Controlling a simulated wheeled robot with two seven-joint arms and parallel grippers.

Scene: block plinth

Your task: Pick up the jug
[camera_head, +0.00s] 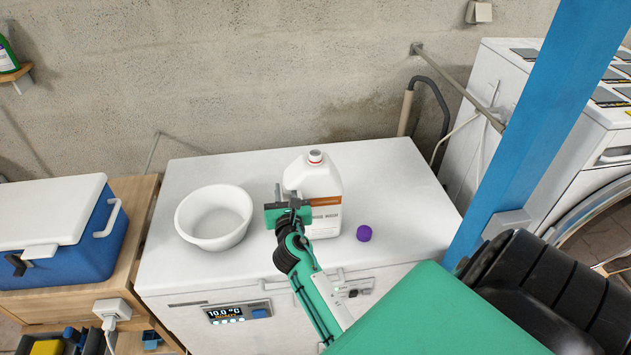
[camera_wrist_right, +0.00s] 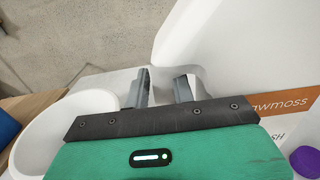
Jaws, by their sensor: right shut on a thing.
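In the right wrist view the jug (camera_wrist_right: 225,55) fills the upper right. My right gripper (camera_head: 289,194) is at the jug's left side and is shut on it. Its two grey fingers (camera_wrist_right: 165,82) show with a gap between them, against the jug's edge; the exact grip spot is hard to see. The jug appears to rest on the top. My left gripper is not in view.
A white bowl (camera_head: 214,218) stands just left of the jug. A small purple object (camera_head: 364,233) lies at its right front. A blue cooler (camera_head: 60,235) is on the wooden bench at left. A blue post (camera_head: 540,120) rises at right. The chest top's back right is clear.

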